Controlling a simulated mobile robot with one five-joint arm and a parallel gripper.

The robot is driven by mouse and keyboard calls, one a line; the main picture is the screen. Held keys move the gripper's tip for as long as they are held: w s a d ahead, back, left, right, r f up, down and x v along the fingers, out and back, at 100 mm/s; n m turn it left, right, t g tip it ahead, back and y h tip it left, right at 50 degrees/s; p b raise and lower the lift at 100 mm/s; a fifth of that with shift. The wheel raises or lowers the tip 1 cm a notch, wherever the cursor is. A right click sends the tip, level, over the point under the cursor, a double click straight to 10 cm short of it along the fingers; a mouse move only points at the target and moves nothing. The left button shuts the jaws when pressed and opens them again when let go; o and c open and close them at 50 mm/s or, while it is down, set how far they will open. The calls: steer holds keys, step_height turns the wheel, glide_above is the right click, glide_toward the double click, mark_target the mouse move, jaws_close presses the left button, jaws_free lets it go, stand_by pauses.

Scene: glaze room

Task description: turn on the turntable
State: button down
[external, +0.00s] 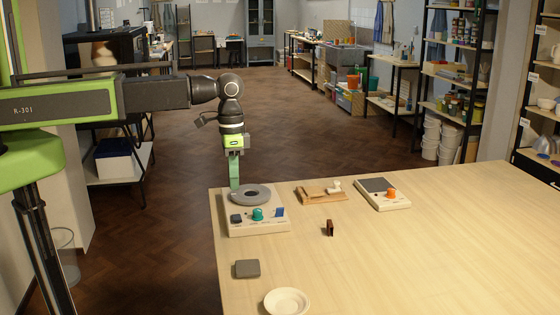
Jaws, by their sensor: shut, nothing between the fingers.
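The turntable (240,224) is a cream box near the far left corner of the wooden table. A dark grey ring-shaped disc (234,196) lies on its top. Its front part carries a teal knob (257,214), a dark square piece at the left and a blue piece (279,212) at the right. My gripper (235,186) points straight down at the back left of the disc. Its green fingers are shut and empty. The tips are close to the disc's left edge; I cannot tell whether they touch it.
On the table (430,260) are a wooden stand (313,196), a pale device with an orange knob (398,202), a small brown block (329,229), a grey block (247,268) and a cream bowl (286,300). The table's right side is clear. Shelves stand beyond.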

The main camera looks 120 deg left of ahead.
step_height(320, 180, up, 6)
steer(key=p, duration=0.5)
glide_above(237, 219)
steer(key=s+a, duration=0.3)
steer(key=shift+w+d+b, duration=0.1)
steer(key=shift+b, duration=0.25)
steer(key=shift+t+h, duration=0.3)
steer(key=f+b, duration=0.4)
steer(key=w+d+f+b, duration=0.1)
steer(key=f+b, duration=0.4)
steer(key=w+d+f+b, duration=0.1)
steer(key=f+b, duration=0.3)
steer(key=shift+w+d+f+b, duration=0.15)
steer(key=shift+w+f+b, duration=0.1)
steer(key=shift+b, duration=0.1)
